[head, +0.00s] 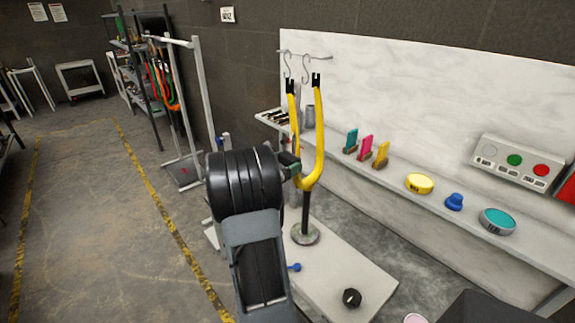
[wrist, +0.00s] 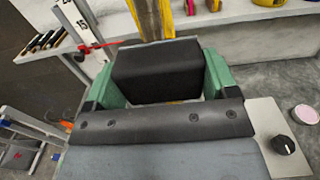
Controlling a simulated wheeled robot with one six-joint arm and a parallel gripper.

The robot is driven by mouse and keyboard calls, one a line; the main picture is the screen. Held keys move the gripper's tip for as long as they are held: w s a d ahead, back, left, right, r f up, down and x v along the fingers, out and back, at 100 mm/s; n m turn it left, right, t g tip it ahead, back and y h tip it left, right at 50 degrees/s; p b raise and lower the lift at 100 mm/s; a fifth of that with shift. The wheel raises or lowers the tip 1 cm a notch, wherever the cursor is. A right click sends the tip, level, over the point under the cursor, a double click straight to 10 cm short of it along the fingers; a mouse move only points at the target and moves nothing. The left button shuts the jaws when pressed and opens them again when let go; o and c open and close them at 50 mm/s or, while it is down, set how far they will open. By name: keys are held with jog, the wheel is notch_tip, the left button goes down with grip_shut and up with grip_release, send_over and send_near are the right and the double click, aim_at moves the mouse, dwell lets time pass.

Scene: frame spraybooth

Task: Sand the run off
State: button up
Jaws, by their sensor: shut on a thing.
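A yellow two-legged fork (head: 317,140) stands upright on a black post with a round metal base (head: 305,234). My gripper (head: 290,165) is beside the fork's left leg at mid-height. In the wrist view its green fingers are shut on a black block (wrist: 155,75). The block's far edge is close to the yellow fork (wrist: 152,22). I cannot tell whether they touch. The block and my gripper hide part of the fork in the wrist view. I cannot make out a run in the paint in either view.
The light bench (head: 335,262) carries a black knob (head: 351,298) and a small blue item (head: 295,267). A wall shelf holds upright teal, pink (head: 366,147) and yellow pieces and several round items. A button panel (head: 515,160) is at right. Two hooks (head: 306,68) hang above the fork.

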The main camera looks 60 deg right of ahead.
aim_at(295, 129)
jog(key=shift+d+r+p, duration=0.15)
jog(key=shift+r+p, duration=3.6)
jog(key=shift+r, duration=1.8)
jog(key=shift+f, duration=0.15)
jog(key=shift+f+b, duration=6.15)
jog(key=shift+f, duration=1.05)
jog(key=v, duration=0.6)
